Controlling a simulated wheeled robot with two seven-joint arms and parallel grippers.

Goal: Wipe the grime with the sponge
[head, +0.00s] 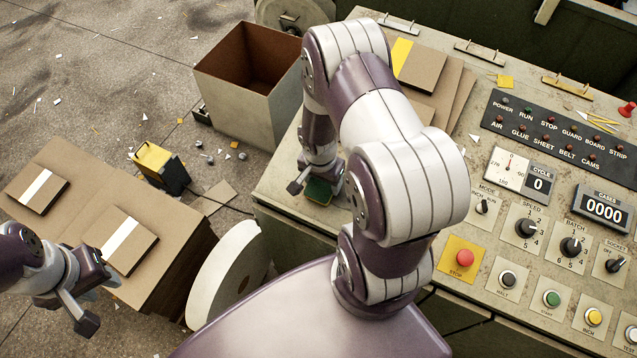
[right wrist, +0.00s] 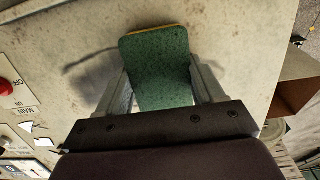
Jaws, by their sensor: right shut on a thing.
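The sponge (head: 318,190) is green with a thin yellow edge. My right gripper (head: 312,186) is shut on it at the left end of the machine's top. In the right wrist view the sponge (right wrist: 158,68) sits between the two fingers of the right gripper (right wrist: 163,90), its green speckled face toward the camera. Dark smudges show on the pale panel beside the fingers in that view; I cannot tell whether they are grime or shadow. My left gripper (head: 80,308) is open and empty at the lower left, near the cardboard stack.
The control panel (head: 520,225) with knobs, buttons and displays fills the right. Greyboard sheets (head: 440,85) lie on the machine behind my right arm. An open box (head: 250,80) stands behind. A cardboard stack (head: 165,235) and a white roll (head: 228,270) are at left.

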